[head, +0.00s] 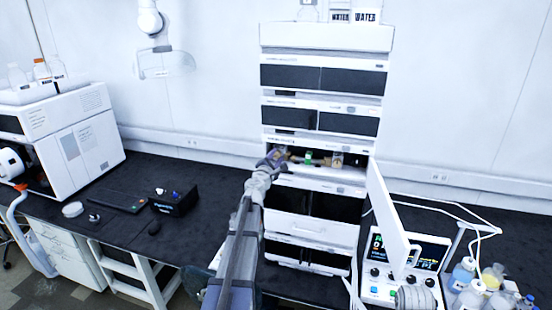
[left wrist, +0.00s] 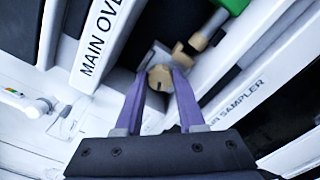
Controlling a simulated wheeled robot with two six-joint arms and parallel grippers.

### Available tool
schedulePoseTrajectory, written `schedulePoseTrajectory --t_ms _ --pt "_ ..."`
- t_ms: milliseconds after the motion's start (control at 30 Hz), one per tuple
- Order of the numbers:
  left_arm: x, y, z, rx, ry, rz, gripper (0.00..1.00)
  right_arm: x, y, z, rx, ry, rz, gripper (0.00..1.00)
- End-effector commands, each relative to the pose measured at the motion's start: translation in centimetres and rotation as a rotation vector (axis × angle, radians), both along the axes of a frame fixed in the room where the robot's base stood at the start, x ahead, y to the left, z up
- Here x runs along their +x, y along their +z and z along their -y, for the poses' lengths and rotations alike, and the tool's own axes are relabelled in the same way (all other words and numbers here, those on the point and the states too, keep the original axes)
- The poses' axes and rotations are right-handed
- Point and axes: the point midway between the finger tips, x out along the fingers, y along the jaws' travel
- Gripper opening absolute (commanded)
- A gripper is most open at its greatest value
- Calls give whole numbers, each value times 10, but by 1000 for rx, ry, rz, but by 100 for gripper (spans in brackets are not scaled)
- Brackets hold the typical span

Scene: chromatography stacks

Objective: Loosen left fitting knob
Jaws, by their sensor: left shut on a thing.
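The left fitting knob (left wrist: 160,76) is a small tan, faceted piece between the two purple fingers of my left gripper (left wrist: 161,72) in the left wrist view. The fingers are shut on it. In the head view my left gripper (head: 280,155) reaches into the open compartment of the instrument stack and hides most of the knob. A green column part (head: 308,158) sits just right of the gripper; its green end also shows in the left wrist view (left wrist: 234,5), with another tan fitting (left wrist: 197,42) near it.
A control box with a screen (head: 415,255) and several bottles (head: 470,285) stand at the lower right. A keyboard (head: 120,201) and black box (head: 175,202) lie left on the dark bench.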

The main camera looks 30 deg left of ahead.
Motion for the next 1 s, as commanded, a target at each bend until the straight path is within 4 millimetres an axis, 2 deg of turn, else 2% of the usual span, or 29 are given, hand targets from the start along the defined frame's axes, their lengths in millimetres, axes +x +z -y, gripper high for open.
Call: schedulePoseTrajectory --t_ms 700,733,1000 --pt "-2 -1 1 -59 1 14 0 0 -1 0 0 0 0 0" --pt "-2 -1 1 -59 1 14 41 0 -1 0 0 0 0 0" --pt "-1 0 0 -60 0 14 69 0 0 0 0 0 0 0"
